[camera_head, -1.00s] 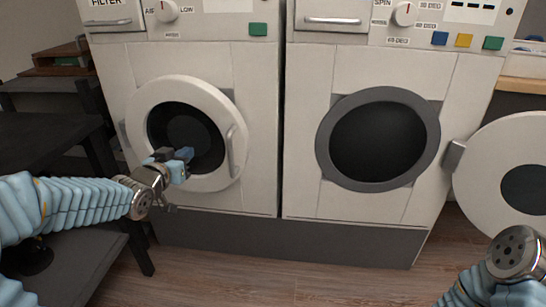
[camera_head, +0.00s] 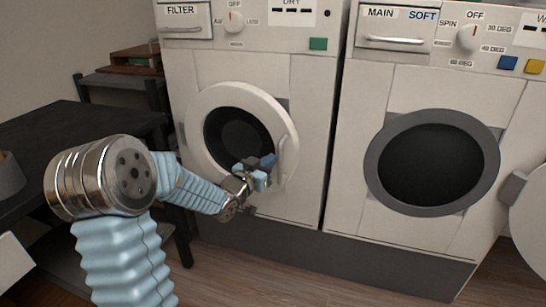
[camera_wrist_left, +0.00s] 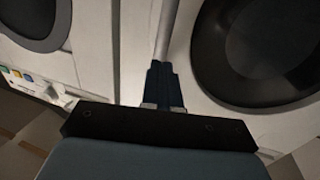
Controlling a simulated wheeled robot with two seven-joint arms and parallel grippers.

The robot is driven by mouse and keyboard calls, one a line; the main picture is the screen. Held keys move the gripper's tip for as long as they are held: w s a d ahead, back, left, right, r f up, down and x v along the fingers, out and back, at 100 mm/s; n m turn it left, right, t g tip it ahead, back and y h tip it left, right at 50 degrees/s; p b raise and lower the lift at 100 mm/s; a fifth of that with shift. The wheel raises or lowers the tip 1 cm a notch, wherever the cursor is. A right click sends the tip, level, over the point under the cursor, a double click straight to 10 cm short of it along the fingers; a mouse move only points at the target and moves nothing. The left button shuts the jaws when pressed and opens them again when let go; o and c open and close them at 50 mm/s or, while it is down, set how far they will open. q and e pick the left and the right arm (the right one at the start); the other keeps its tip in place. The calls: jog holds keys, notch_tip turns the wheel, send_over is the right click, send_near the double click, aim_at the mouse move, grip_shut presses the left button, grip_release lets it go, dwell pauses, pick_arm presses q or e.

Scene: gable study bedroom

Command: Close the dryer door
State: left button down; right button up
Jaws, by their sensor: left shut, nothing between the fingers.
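The dryer (camera_head: 310,95) is the white machine on the left, with a filter drawer at its top. Its round white door (camera_head: 207,108) with a dark window lies flush or nearly flush with the front; a small gap cannot be ruled out. The upright door handle (camera_head: 283,155) is on the door's right side. My left gripper (camera_head: 268,163) is shut and empty in front of the door's lower right, by the handle. In the left wrist view, its fingertips (camera_wrist_left: 164,68) are at the handle bar (camera_wrist_left: 168,28); contact is unclear. My right gripper is not in view.
The washer (camera_head: 355,180) stands close on the right, its round white door (camera_head: 530,225) swung open to the right. A black table (camera_head: 80,125) stands left of the dryer, near my left arm. Wooden floor (camera_head: 300,275) is free in front of the machines.

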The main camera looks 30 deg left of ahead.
pick_arm(q)
jog(key=shift+w, duration=1)
